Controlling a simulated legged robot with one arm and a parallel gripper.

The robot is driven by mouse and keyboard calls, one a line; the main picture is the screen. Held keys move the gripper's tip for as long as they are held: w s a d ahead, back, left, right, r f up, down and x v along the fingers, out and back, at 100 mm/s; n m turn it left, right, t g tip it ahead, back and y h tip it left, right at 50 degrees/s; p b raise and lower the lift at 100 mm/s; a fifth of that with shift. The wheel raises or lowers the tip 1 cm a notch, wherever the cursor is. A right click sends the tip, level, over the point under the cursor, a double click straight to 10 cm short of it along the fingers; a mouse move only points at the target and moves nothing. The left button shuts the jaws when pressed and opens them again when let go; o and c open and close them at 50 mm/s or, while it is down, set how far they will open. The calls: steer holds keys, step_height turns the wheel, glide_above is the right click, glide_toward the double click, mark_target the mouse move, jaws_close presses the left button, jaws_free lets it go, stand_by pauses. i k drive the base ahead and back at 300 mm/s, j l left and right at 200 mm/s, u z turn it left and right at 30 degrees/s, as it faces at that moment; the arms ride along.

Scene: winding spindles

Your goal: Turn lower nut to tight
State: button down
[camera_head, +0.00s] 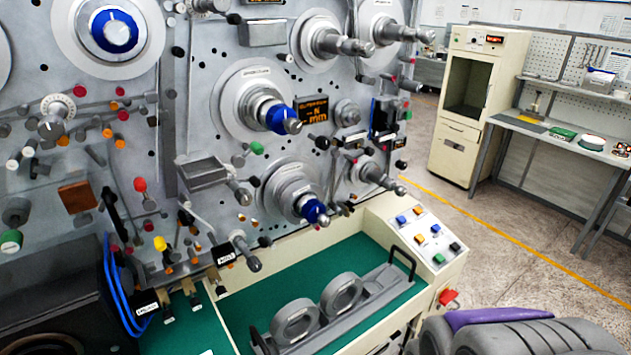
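The lower nut (314,211) is blue and sits near the end of the lower spindle (291,193), in front of its round grey flange. The spindle's silver tip sticks out beyond it. A second blue nut (277,118) is on the spindle above it. How tight either nut is cannot be told from this view. My gripper is not in view, and nothing is seen touching the lower nut.
Levers and coloured knobs crowd the panel around the spindles. Below is a green tray (250,262) with a grey rack of rings (296,322). A button box (426,238) stands right of it. Open floor (490,245) lies further right, before a workbench (560,130).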

mark_target(314, 206)
steer(key=k+j+z, duration=0.15)
steer(key=z, duration=0.2)
steer(key=k+j+z, duration=0.2)
steer(key=z, duration=0.2)
steer(key=k+j+z, duration=0.35)
steer(key=i+l, duration=0.05)
steer(key=i, duration=0.05)
